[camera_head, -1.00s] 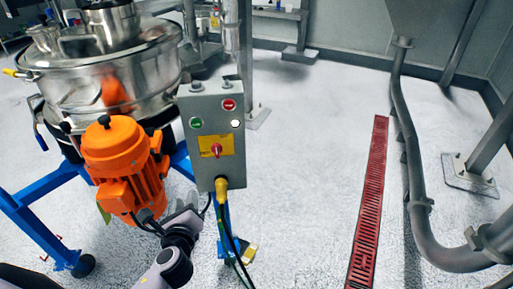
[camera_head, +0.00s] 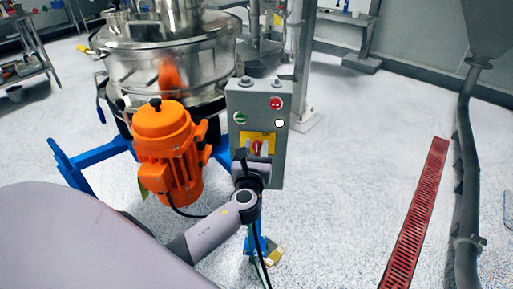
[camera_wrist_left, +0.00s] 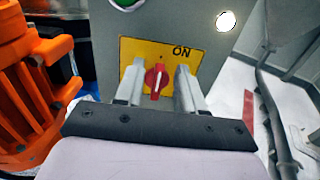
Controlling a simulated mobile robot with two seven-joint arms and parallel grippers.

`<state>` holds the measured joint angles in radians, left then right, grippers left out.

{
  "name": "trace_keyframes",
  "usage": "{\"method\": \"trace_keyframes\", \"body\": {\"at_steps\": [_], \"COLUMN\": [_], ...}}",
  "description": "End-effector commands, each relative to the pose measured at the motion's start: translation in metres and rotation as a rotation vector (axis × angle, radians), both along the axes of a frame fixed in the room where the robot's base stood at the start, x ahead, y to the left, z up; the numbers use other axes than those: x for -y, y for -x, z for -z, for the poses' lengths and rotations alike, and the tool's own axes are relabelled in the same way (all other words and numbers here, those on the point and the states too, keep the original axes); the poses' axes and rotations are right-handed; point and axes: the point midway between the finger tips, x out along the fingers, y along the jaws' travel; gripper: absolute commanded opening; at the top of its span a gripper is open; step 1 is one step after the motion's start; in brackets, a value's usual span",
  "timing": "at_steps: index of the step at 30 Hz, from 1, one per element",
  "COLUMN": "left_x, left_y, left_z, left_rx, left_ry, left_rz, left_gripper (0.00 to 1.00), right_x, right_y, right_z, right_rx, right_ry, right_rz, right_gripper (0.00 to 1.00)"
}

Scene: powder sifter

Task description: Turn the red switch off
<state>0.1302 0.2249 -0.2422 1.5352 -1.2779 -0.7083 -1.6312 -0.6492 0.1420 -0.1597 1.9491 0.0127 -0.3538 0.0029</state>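The red switch (camera_wrist_left: 156,80) is a rotary knob on a yellow plate (camera_wrist_left: 205,52) marked "ON", on the front of a grey control box (camera_head: 234,103). In the head view the red switch (camera_head: 257,146) shows partly, behind my left gripper. My left gripper (camera_head: 254,150) is in front of the box's lower half. In the left wrist view its two fingers (camera_wrist_left: 157,85) are spread on either side of the red switch, with a gap on both sides. The knob stands roughly upright. My right gripper is in neither view.
A green button (camera_head: 240,118), a red button (camera_head: 275,103) and a white lamp (camera_head: 280,124) sit above the switch. An orange motor (camera_head: 165,140) and a steel sifter (camera_head: 165,60) stand left of the box. Open floor lies to the right.

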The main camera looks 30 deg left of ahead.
Motion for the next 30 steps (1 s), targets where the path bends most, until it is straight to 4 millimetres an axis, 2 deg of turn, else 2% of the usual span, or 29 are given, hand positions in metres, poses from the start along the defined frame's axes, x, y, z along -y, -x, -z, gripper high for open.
{"method": "trace_keyframes", "body": {"at_steps": [10, 13, 14, 23, 30], "left_x": [-0.0025, -0.0025, -0.0025, -0.0026, -0.0049], "left_y": [-0.0042, -0.0041, -0.0041, -0.0039, -0.0027], "left_z": [0.0, 0.0, -0.0001, 0.0003, 0.0016], "left_rx": [0.0, 0.0, 0.0, 0.007, 0.05], "left_ry": [0.002, 0.002, 0.002, 0.013, 0.097], "left_rz": [0.0, 0.0, 0.0, 0.0, -0.002], "left_gripper": [0.38, 0.06, 0.0, 0.0, 0.0], "right_x": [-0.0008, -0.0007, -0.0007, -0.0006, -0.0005], "right_y": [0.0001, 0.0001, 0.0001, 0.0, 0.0], "right_z": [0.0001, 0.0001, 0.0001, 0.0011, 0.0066], "right_rx": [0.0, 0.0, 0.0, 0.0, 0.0], "right_ry": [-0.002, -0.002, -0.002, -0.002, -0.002], "right_rz": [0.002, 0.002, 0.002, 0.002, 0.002], "right_gripper": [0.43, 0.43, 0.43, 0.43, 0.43]}}
